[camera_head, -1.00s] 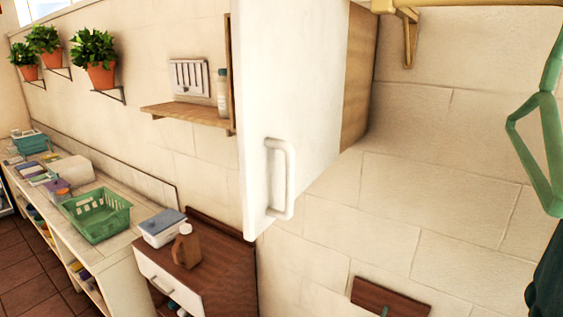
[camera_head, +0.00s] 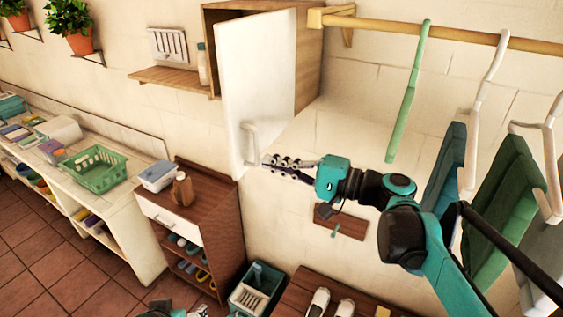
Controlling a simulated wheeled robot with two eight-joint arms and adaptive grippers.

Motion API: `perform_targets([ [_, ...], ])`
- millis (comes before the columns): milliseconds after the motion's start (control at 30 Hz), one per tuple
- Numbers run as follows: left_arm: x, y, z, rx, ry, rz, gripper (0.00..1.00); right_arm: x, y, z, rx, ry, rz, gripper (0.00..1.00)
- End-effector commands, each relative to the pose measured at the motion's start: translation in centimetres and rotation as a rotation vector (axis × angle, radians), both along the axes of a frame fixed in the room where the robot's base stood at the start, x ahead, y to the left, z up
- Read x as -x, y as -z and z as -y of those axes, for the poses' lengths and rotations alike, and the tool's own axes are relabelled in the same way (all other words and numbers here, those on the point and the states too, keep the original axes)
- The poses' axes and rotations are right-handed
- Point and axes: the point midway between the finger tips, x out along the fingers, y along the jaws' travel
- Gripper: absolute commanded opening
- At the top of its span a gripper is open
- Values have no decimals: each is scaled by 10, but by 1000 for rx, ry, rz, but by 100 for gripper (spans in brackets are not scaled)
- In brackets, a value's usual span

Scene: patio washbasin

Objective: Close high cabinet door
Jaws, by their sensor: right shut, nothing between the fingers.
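The high wall cabinet (camera_head: 310,70) is a wooden box at the top middle. Its white door (camera_head: 258,75) stands open, swung out from the box, with part of the interior showing above it. A white bar handle (camera_head: 250,143) sits low on the door. My right gripper (camera_head: 268,163) reaches in from the right, its fingers shut and empty, with the tips close to the lower end of the handle. Whether they touch the door is unclear.
A wooden rail (camera_head: 440,30) with hangers and teal and green clothes (camera_head: 500,190) hangs at right, close to my right arm. A small shelf (camera_head: 170,76) is left of the cabinet. A brown shelf unit (camera_head: 215,225) and a bin (camera_head: 258,290) stand below.

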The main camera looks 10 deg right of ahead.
Motion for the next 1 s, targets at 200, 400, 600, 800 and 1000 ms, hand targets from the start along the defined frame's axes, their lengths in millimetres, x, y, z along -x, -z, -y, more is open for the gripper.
perform_targets([
  [200, 0, -9, 0, 0, 0, 0, 72, -19, -1, -35, 1, -5, -1, 0],
  [400, 0, -12, 0, 0, 0, 0, 72, -29, 0, -49, 1, 0, -1, 0],
  [600, 0, -12, 0, 0, 0, 0, 72, -31, 0, -52, 1, 0, -1, 0],
  [800, 0, -12, 0, 0, 0, 0, 72, -31, 0, -52, 1, 1, -1, 0],
  [1000, 0, -11, 0, 0, 0, 0, 72, -34, 0, -61, 1, 24, -1, 0],
])
